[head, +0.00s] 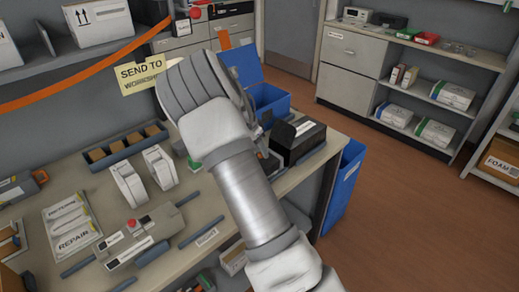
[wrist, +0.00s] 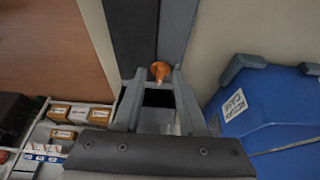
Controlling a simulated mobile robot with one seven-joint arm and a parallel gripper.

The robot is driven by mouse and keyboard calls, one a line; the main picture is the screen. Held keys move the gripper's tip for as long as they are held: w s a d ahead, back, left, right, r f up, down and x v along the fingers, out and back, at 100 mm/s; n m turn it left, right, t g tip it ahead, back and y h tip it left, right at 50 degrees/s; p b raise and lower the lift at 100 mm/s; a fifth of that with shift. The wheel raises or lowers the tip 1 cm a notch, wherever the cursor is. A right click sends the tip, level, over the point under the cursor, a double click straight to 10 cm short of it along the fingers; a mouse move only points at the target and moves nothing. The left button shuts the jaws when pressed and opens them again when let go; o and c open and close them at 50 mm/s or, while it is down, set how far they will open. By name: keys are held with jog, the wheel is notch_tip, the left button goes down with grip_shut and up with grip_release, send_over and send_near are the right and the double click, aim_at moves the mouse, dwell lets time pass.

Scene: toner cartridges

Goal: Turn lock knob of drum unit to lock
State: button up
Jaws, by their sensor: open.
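An orange knob (wrist: 160,71) shows in the wrist view, at the edge of a long dark grey body (wrist: 132,30) that looks like the drum unit. My gripper (wrist: 156,86) is open, with one finger on each side of the picture column where the knob sits. The knob appears just beyond or between the fingertips; I cannot tell whether either finger touches it. In the head view my arm and wrist cover the gripper and the knob, and I cannot make out the drum unit there.
In the wrist view a blue labelled case (wrist: 255,110) lies close on the right and a tray of small boxes (wrist: 40,130) on the left.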

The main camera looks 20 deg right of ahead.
jog(key=p+v, duration=0.1)
jog(key=v, duration=1.6)
jog(key=shift+r, duration=0.2)
jog(key=shift+s+a, duration=0.1)
